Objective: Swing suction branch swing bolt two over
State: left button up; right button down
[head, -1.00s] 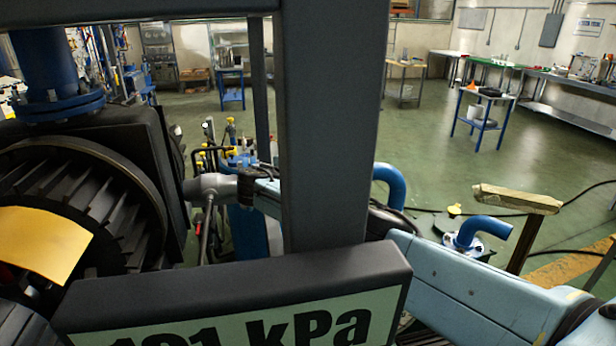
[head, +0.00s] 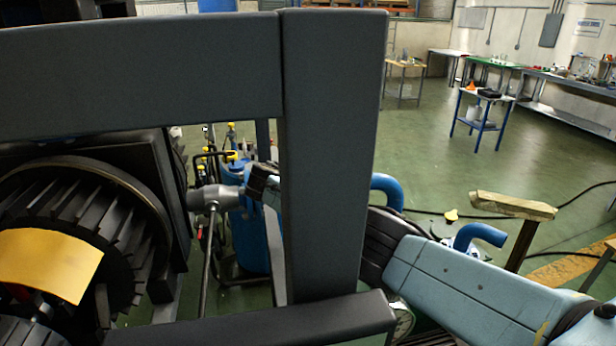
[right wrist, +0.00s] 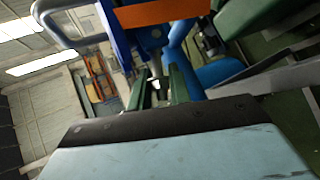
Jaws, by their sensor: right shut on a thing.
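My right gripper shows in the right wrist view (right wrist: 160,86) as two green fingers. They are close together, shut on a small part I cannot identify, in front of blue metalwork (right wrist: 146,38). In the head view, my right arm comes in from the right, passes behind a dark upright post and ends at a dark wrist section (head: 262,183). Its fingertips cannot be made out there. A grey fitting with a thin rod hanging down (head: 214,198) is just left of that wrist section. I cannot tell which part is swing bolt two. My left gripper is not visible.
The dark frame's post (head: 332,150) and top beam (head: 140,60) block much of the head view. A finned dark machine (head: 85,200) with a yellow plate (head: 48,263) stands left. Blue bent pipes (head: 480,236) lie right of the post.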

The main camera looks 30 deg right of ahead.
jog(key=shift+d+r+m+y, duration=0.1)
jog(key=shift+r+m+y, duration=0.2)
jog(key=shift+y, duration=0.4)
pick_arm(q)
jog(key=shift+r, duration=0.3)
pick_arm(e)
jog(key=shift+s+d+r+m+y, duration=0.15)
jog(key=shift+r+m+y, duration=0.25)
jog(key=shift+y, duration=0.5)
jog(key=c, duration=1.5)
grip_release()
jog(key=shift+c, duration=0.2)
